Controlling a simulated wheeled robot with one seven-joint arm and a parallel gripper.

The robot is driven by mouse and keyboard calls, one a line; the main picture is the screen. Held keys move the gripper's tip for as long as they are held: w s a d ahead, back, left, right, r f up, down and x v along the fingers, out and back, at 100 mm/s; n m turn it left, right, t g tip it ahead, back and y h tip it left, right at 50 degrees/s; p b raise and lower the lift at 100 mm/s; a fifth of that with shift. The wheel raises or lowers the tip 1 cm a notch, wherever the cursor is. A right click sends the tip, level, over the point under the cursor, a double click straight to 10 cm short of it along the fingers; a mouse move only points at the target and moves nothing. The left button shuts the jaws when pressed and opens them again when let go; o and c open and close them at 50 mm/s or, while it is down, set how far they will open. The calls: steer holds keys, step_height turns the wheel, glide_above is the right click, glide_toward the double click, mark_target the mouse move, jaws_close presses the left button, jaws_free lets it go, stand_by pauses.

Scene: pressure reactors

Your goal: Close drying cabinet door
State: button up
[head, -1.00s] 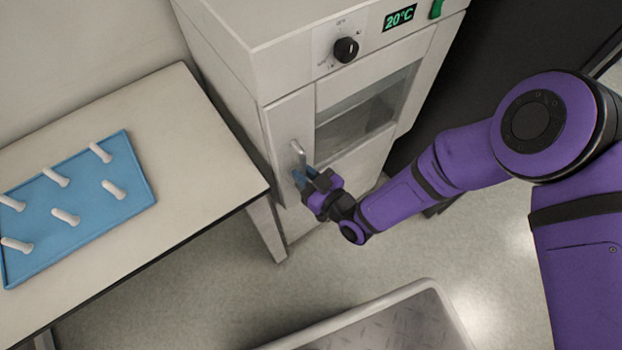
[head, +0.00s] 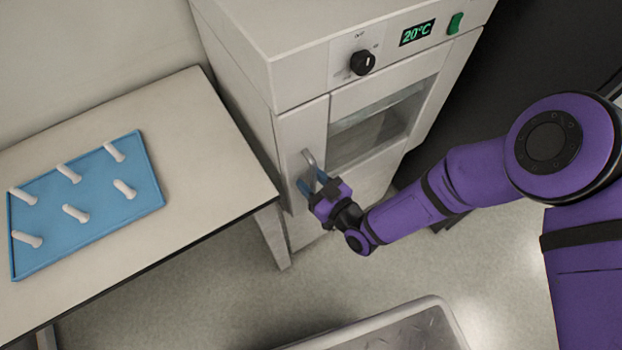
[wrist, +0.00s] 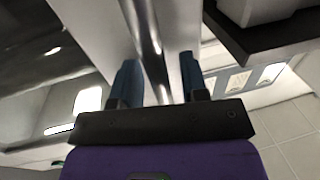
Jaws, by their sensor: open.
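The drying cabinet (head: 255,55) stands at the back, with a green 20°C display, a black knob and a green switch on its top panel. Its door (head: 300,130) has a window and looks flush with the front, as far as I can tell. The metal door handle (head: 311,165) is at the door's left side. My gripper (head: 313,184) is at the handle with its blue fingers apart. In the wrist view the handle (wrist: 152,50) runs between the two open fingers (wrist: 160,82); I cannot tell whether either touches it.
A table (head: 200,120) stands left of the cabinet, bearing a blue tray (head: 100,205) with several white pegs. A grey bin (head: 400,325) is at the front bottom. Clear floor (head: 340,280) lies between it and the cabinet.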

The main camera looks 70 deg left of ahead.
steer(key=v, duration=1)
steer(key=shift+w+d, duration=0.2)
steer(key=shift+d, duration=0.15)
